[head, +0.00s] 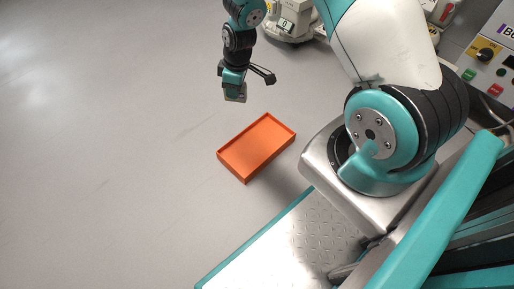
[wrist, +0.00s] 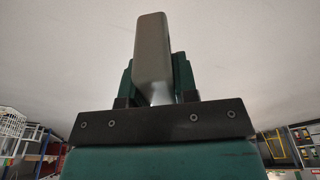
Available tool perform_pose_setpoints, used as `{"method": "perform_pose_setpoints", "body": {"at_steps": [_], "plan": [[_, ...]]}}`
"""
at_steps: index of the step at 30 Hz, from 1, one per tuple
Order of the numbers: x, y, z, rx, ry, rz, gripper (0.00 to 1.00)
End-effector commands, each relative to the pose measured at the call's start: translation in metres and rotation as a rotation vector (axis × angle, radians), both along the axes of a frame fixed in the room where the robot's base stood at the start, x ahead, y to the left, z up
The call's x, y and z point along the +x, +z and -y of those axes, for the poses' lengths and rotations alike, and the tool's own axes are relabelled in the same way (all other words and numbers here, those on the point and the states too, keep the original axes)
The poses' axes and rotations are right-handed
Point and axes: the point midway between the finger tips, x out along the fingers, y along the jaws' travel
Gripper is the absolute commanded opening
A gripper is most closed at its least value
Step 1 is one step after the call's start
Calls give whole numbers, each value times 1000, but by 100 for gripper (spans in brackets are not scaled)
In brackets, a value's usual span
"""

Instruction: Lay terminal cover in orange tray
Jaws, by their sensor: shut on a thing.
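The orange tray (head: 256,146) lies on the grey floor in the head view, and its visible inside is empty. My gripper (head: 235,93) is above and to the left of the tray in the head view, apart from it. In the wrist view my gripper (wrist: 158,85) is shut on a grey flat piece with rounded edges, which looks like the terminal cover (wrist: 152,45). The piece sticks out past the fingertips. In the head view it is small at the end of the gripper, and its details cannot be made out.
Pale machine housings (head: 291,22) stand at the top of the head view, beyond the arm. A control panel (head: 490,52) with knobs and buttons is at the right edge. The floor left of the tray is clear.

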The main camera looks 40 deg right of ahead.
Motion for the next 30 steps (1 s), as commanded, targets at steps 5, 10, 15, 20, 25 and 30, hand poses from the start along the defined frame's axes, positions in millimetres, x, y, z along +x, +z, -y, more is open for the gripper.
{"method": "perform_pose_setpoints", "body": {"at_steps": [5, 10, 15, 20, 25, 30], "plan": [[-14, -56, 18, 2, 417, -2, 3], [-24, -83, 28, 3, 712, 1, 3], [-29, -96, 32, 1, 845, 1, 3], [-30, -132, 32, 1, 864, 0, 3], [-29, -182, 32, 1, 863, 0, 3], [-29, -226, 32, 0, 863, 1, 3]]}}
